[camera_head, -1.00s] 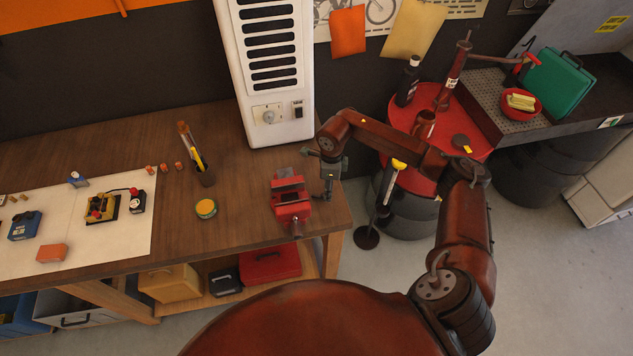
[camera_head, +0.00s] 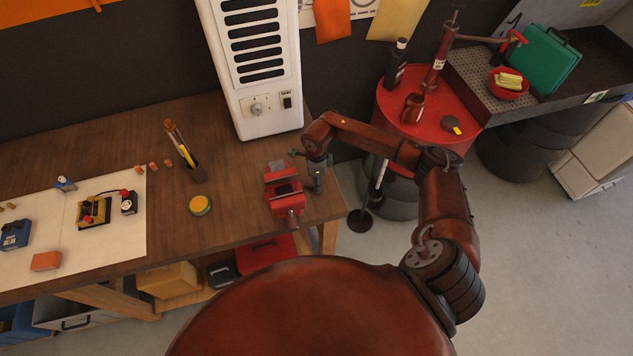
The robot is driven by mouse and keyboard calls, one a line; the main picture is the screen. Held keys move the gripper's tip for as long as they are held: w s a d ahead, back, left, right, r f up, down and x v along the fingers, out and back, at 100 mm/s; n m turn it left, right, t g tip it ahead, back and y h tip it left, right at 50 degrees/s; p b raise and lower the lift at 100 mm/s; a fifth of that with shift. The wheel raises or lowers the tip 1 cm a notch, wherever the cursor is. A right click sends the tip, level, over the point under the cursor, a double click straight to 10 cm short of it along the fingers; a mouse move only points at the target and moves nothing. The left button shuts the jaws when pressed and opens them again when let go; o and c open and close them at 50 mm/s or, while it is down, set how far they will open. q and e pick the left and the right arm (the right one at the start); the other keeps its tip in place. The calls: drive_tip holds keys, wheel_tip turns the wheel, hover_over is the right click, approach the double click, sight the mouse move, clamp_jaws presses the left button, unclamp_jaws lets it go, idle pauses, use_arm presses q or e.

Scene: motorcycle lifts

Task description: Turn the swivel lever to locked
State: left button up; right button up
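A red bench vise (camera_head: 284,199) stands near the right end of the wooden workbench, with grey jaws on top and a grey screw end at its front. I cannot make out a separate swivel lever; it is too small or hidden beside the vise. My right gripper (camera_head: 316,180) points down just right of the vise, close to its right side. Whether it touches the vise cannot be told. Its fingers are small and dark, and their opening is unclear. My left gripper is not in view.
A white cabinet (camera_head: 252,75) stands behind the vise on the workbench (camera_head: 235,215). A yellow tin (camera_head: 200,205) and a pen holder (camera_head: 194,172) are to the left. A red drum top (camera_head: 440,112) with a mug (camera_head: 412,108) lies beyond my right arm. The bench between tin and vise is clear.

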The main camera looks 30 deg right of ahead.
drive_tip(key=shift+w, duration=0.15)
clamp_jaws()
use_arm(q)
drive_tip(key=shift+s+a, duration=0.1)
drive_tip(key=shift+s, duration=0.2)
